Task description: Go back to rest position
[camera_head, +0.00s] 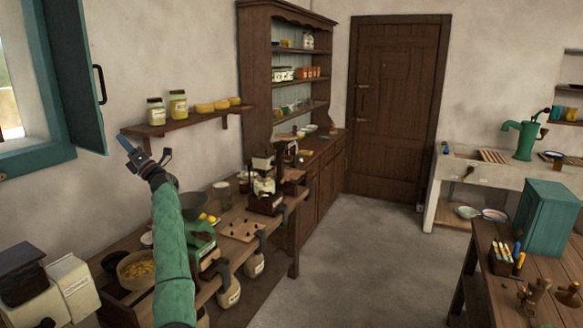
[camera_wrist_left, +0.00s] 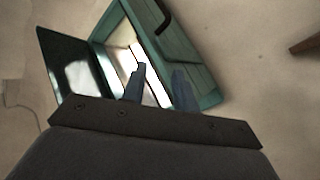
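My left gripper (camera_head: 143,150) is raised at the left of the head view, at the end of my green-sleeved left arm (camera_head: 174,250). It appears in front of the wall near the left end of the wall shelf. In the left wrist view the two blue-grey fingers of my left gripper (camera_wrist_left: 160,75) stand apart with nothing between them. They point toward the window (camera_wrist_left: 112,55) and its open teal shutter (camera_wrist_left: 185,65), which look some way off. My right gripper is in neither view.
A tall dresser (camera_head: 255,70), a door (camera_head: 392,100) and a sink stand farther back. The floor (camera_head: 350,265) is clear in the middle.

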